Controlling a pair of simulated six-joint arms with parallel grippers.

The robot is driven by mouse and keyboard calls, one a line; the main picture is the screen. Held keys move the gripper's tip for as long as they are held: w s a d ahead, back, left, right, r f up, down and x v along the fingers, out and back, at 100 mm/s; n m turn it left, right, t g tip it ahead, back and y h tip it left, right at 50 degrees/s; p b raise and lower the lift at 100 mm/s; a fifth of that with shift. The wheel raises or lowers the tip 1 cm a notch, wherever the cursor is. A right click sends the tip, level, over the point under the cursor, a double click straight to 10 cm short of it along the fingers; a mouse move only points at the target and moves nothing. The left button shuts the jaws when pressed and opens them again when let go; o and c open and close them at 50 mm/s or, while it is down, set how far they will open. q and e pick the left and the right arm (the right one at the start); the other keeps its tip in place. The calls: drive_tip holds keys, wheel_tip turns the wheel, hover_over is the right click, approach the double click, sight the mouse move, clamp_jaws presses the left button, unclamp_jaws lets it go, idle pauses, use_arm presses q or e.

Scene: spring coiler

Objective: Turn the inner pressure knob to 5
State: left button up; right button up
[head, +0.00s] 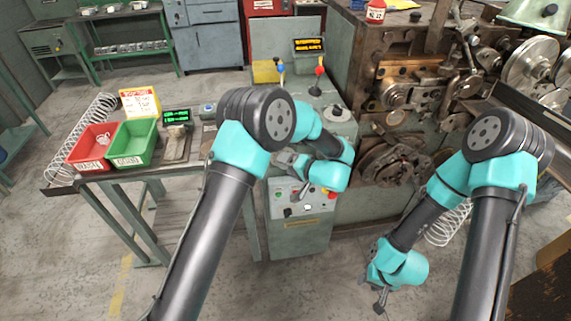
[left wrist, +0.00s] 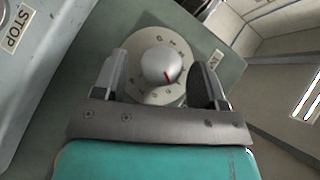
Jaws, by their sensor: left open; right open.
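In the head view my left gripper (head: 284,160) is beside the green control cabinet, and I cannot make out the knob there. My right gripper (head: 381,301) is open and empty, low over the floor.
A panel with a STOP label (left wrist: 17,26) is at the left of the wrist view. The cabinet's front buttons (head: 305,195) are below my left wrist. Levers with blue and red balls (head: 319,71) stand behind. Red (head: 92,146) and green (head: 134,143) bins are at left.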

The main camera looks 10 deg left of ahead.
use_arm(q)
drive_tip(key=v, duration=1.6)
drive_tip(key=shift+f, duration=0.1)
